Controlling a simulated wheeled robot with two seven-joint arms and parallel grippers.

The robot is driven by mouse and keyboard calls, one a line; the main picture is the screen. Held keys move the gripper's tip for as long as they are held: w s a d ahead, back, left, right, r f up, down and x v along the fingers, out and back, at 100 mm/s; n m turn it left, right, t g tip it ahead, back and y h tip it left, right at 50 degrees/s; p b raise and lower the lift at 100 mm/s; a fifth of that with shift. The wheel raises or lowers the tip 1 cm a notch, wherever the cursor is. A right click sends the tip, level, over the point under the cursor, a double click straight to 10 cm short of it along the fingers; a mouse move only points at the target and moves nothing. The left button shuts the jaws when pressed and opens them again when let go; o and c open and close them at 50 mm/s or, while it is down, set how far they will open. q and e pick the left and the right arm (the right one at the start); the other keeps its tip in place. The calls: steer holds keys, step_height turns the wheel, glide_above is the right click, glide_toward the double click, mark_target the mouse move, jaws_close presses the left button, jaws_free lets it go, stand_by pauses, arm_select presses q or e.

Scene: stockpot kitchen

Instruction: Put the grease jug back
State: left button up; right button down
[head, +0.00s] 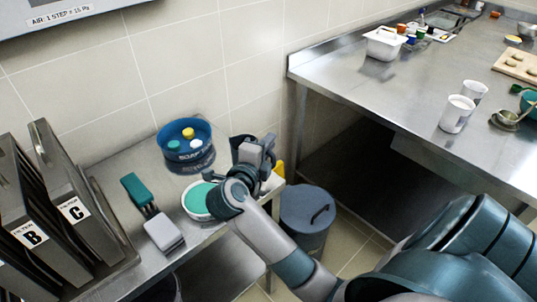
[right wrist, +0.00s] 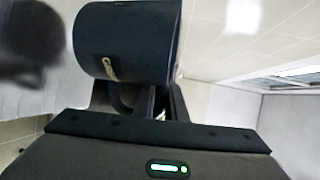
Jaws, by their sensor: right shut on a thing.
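The grease jug is a dark navy cylinder (right wrist: 125,45) with a small tan label, large in the right wrist view. My right gripper (right wrist: 150,102) is shut on its handle. In the head view my right gripper (head: 258,150) is over the right end of the low steel counter, and a dark part of the jug (head: 240,145) shows just left of it. Most of the jug is hidden there, and I cannot tell whether its base touches the counter. My left gripper is not in view.
On the low counter (head: 115,170) stand a blue soap tub (head: 188,158), a green-topped round container (head: 197,199), a teal brush (head: 138,190) and upright lettered panels (head: 75,200). A blue bin (head: 305,225) is on the floor. A larger steel table (head: 400,90) is at right.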

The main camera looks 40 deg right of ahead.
step_height(320, 180, down, 4)
steer(key=shift+r, duration=0.25)
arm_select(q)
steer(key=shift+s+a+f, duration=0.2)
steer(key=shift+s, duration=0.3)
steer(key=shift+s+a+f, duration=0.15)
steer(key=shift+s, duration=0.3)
arm_select(e)
steer(key=shift+f, duration=0.25)
steer(key=c, duration=1.8)
jaws_free()
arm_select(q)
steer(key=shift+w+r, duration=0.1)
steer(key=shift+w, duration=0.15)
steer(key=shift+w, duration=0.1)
